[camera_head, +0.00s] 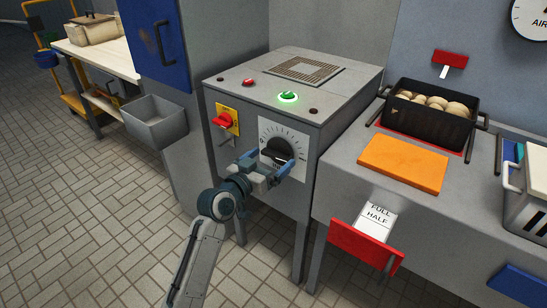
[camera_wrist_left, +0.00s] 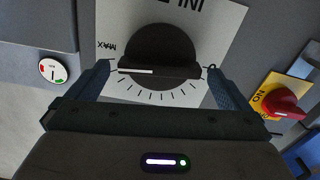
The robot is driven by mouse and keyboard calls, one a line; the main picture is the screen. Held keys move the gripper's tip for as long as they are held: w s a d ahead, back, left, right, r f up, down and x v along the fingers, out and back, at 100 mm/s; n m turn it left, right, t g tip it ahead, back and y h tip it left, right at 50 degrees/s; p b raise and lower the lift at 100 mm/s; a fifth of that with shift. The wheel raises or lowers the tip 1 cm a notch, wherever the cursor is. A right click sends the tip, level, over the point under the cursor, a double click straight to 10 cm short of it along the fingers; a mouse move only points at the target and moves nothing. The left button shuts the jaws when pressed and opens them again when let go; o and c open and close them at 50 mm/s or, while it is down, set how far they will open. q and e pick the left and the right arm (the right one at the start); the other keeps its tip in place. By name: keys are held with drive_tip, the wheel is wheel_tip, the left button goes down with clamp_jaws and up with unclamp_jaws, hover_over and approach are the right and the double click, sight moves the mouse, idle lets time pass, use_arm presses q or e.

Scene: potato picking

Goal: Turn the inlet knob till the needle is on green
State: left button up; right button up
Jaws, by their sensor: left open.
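The dark inlet knob (camera_head: 277,150) sits on a white dial plate (camera_head: 298,143) on the front of the grey machine. In the left wrist view the knob (camera_wrist_left: 160,45) has a white line pointing left, towards the upside-down MAX mark. My left gripper (camera_head: 268,163) is open at the dial, its fingers on either side of the knob with gaps. A small round gauge (camera_wrist_left: 53,71) with red and green marks and a dark needle shows in the left wrist view; I cannot tell which colour the needle is on. My right gripper is out of view.
A red switch (camera_head: 222,120) on a yellow plate sits left of the dial. The machine top carries a lit green button (camera_head: 288,97) and a red one (camera_head: 249,82). A table with a potato crate (camera_head: 401,113) and orange board (camera_head: 403,163) stands right. A cropped AIR dial (camera_head: 533,18) hangs upper right.

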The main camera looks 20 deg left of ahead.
use_arm(q)
drive_tip(key=shift+x, duration=1.1)
drive_tip(key=c, duration=0.9)
drive_tip(key=shift+o, duration=0.2)
drive_tip(key=shift+r+p, duration=0.1)
drive_tip(key=shift+p, duration=0.2)
drive_tip(key=n+p, duration=0.2)
drive_tip(key=n, duration=0.1)
drive_tip(key=shift+n+p, duration=0.4)
drive_tip(key=shift+n, duration=0.5)
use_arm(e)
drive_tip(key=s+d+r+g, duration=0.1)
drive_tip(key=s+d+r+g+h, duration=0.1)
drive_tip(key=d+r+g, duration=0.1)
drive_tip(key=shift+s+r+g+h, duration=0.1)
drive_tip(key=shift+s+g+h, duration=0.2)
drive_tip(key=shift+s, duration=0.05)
